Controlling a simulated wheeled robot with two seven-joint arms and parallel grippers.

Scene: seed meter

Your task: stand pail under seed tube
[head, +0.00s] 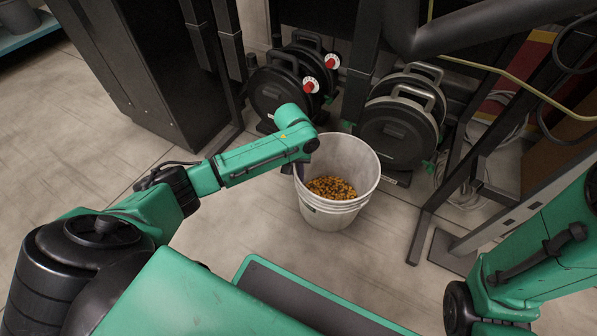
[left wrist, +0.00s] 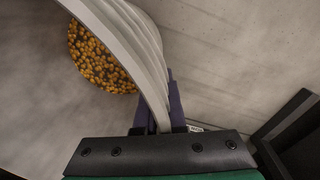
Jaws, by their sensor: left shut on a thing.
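A white pail (head: 338,207) with orange-brown seeds (head: 331,188) in its bottom stands upright in the middle of the head view. My left gripper (head: 301,172) is shut on the pail's left rim. In the left wrist view, the purple fingers of the left gripper (left wrist: 160,112) pinch the pail wall (left wrist: 128,42), one on each side, with seeds (left wrist: 97,62) inside. I cannot tell whether the pail touches the floor. I cannot make out a seed tube for certain. My right gripper is out of view.
A black cabinet (head: 150,70) is at back left. The floor left of the pail is clear.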

